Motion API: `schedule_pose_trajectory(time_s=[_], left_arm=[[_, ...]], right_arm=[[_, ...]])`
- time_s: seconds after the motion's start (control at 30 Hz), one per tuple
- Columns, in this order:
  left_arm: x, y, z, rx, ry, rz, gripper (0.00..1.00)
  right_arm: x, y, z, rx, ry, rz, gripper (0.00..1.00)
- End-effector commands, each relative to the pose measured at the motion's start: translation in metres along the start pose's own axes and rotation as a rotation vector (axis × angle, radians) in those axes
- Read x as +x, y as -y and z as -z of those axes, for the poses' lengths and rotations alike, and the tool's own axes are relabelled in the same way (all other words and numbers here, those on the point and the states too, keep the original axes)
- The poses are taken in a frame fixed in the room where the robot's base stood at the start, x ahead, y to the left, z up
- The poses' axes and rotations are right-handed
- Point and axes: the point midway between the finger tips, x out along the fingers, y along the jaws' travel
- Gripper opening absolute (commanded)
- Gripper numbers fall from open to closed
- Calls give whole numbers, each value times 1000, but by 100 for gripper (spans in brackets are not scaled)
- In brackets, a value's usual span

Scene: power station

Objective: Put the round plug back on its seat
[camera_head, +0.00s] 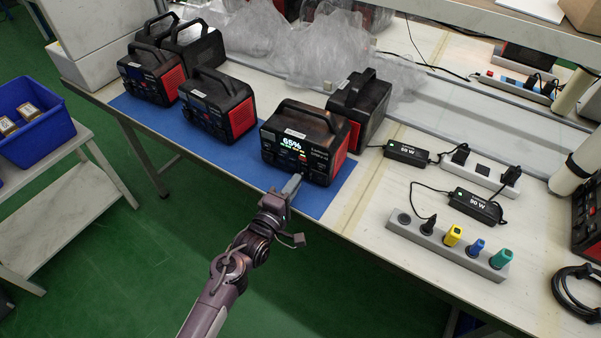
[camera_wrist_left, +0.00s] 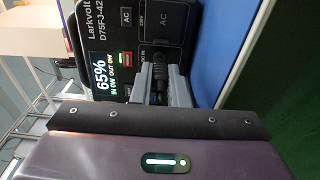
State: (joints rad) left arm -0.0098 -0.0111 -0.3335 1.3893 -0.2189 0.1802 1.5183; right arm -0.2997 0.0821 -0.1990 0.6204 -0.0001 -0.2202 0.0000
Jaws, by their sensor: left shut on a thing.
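My left gripper (camera_head: 292,187) is at the lower front of the power station (camera_head: 318,125), whose screen reads 65%. In the left wrist view, the gripper (camera_wrist_left: 161,82) is shut on the black round plug (camera_wrist_left: 159,72), between its two grey fingers. The plug's tip points at the lower front panel of the power station (camera_wrist_left: 112,60), beside the small DC IN lettering. The seat is hidden behind the plug and fingers, so I cannot tell whether the plug is in it or just in front. My right gripper is not in view.
Several other power stations (camera_head: 217,103) stand on the blue mat (camera_head: 255,170). A power strip (camera_head: 432,240) with coloured plugs and black 90 W adapters (camera_head: 475,206) lie to the right. Plastic wrap (camera_head: 320,55) lies behind. The floor before the bench is clear.

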Motion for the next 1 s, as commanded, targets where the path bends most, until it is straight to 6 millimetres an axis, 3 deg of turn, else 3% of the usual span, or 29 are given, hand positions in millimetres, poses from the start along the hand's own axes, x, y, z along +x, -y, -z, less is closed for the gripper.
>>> schedule_pose_trajectory(time_s=[0.5, 1.0], left_arm=[[-20, -2, 1, 2, -1, 0, 0], [-29, -2, 1, -1, -14, -2, 0]], right_arm=[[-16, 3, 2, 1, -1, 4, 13], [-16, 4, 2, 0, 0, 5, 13]])
